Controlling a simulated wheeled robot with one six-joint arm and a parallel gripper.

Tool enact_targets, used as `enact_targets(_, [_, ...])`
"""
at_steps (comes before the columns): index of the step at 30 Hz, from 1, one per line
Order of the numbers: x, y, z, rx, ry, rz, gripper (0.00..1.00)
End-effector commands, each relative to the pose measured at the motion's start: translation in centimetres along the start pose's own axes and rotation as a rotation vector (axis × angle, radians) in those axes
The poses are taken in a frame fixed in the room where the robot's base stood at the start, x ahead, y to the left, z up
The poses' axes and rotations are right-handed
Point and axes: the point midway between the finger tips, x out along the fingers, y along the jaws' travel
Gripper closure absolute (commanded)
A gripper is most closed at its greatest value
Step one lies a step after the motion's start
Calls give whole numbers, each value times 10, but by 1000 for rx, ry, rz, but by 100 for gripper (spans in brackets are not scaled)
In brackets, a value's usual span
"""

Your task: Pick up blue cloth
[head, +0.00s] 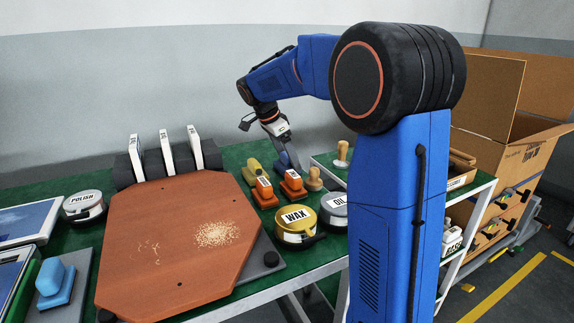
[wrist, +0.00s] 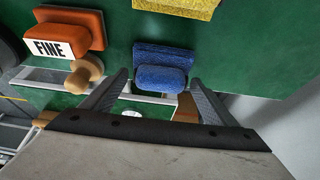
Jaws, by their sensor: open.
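The blue cloth (wrist: 163,75) is a textured blue piece with a rounded front part, lying on the green table top in the wrist view. My gripper (wrist: 159,84) is open, its two dark fingers on the left and right of the cloth's near part. I cannot tell whether either finger touches it. In the head view my gripper (head: 284,155) is low over the back of the green table, and the cloth is hard to make out there beside the fingers.
A yellow piece (wrist: 180,8) lies beyond the cloth. An orange block labelled FINE (wrist: 80,28) and a wooden knob (wrist: 86,74) are on the left. In the head view a WAX tin (head: 296,226) and a brown board (head: 170,245) with shavings (head: 216,234) stand nearer.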

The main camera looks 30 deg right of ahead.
Motion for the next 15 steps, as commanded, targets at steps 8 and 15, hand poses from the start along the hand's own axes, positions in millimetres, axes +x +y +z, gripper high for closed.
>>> enact_targets(8, [0, 0, 0, 0, 0, 0, 56])
enact_targets(15, [-1, 0, 0, 0, 0, -1, 56])
